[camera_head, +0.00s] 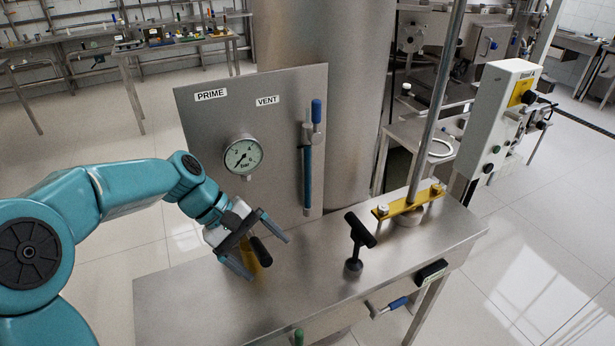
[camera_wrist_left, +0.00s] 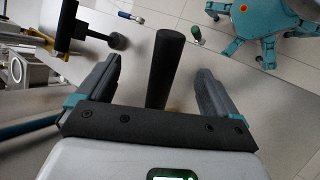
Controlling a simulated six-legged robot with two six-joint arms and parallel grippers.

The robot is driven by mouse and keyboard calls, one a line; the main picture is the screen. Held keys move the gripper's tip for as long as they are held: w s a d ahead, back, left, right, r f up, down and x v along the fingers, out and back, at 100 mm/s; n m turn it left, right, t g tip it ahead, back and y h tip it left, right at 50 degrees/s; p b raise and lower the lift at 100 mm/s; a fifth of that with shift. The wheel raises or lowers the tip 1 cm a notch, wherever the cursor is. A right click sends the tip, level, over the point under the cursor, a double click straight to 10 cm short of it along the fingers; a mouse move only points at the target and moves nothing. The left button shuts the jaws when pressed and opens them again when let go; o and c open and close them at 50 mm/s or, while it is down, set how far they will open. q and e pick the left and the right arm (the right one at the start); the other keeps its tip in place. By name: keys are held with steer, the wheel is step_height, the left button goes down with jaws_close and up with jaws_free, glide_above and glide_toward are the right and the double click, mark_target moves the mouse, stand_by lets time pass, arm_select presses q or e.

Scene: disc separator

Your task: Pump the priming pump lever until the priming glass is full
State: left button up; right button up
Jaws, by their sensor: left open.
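The priming pump lever appears to be the black rod-like handle (camera_head: 261,251) on a yellow base (camera_head: 250,259), on the left part of the steel bench. My left gripper (camera_head: 267,257) is open around this handle. In the left wrist view the handle (camera_wrist_left: 165,65) stands between the two spread fingers, with a gap on each side. My right gripper is out of view.
A pressure gauge (camera_head: 243,157) is on the panel (camera_head: 275,125), beside a blue-handled valve (camera_head: 316,112). A black T-handle (camera_head: 360,230) stands on the bench (camera_head: 310,285) to the right. A yellow bar (camera_head: 408,203) with a pole is farther right. Bench top between is clear.

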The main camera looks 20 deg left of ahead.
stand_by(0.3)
arm_select(q)
steer(key=p+v, duration=0.6)
steer(key=v, duration=0.1)
steer(key=shift+a+r, duration=0.3)
